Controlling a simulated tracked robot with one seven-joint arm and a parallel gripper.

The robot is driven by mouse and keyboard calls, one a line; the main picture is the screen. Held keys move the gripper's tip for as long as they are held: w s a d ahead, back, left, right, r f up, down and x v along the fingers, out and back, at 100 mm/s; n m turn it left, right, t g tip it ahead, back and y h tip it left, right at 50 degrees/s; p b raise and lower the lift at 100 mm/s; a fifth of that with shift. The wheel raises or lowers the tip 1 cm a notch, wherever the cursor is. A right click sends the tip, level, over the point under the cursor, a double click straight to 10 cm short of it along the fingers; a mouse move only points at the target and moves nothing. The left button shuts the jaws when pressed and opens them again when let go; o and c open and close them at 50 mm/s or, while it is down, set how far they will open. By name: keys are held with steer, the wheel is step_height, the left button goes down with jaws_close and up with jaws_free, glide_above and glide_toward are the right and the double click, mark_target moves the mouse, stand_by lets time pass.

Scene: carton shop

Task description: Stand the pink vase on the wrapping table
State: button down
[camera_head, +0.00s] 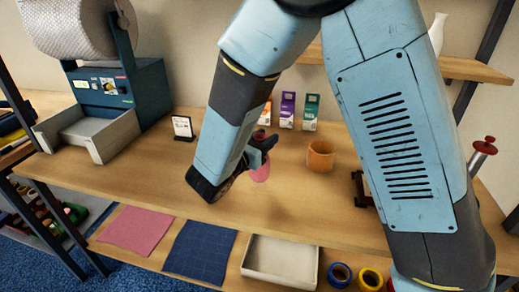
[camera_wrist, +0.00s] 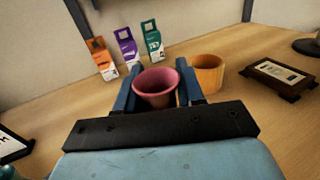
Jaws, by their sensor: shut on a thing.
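The pink vase (camera_wrist: 157,94) is between the two fingers of my gripper (camera_wrist: 160,86), its round open mouth facing up in the wrist view. My gripper is shut on it. In the head view the vase's lower part (camera_head: 261,173) shows pink below my gripper (camera_head: 262,152), which is partly hidden by my arm. The vase looks about upright. It is over the wooden wrapping table (camera_head: 330,212); I cannot tell whether its base touches the top.
An orange-brown pot (camera_head: 320,156) stands just right of the vase. Orange, purple (camera_head: 287,110) and green (camera_head: 310,112) cartons stand behind. A small sign (camera_head: 183,127) and a wrap-roll machine (camera_head: 120,90) are left. A dark framed stand (camera_wrist: 283,76) is right. Bare tabletop lies in front.

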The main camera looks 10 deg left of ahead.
steer(key=shift+w+a+f, duration=0.25)
steer(key=shift+w+f, duration=0.05)
steer(key=shift+f, duration=1.7)
steer(key=c, duration=0.7)
jaws_free()
steer(key=shift+f, duration=0.1)
steer(key=v, duration=1.2)
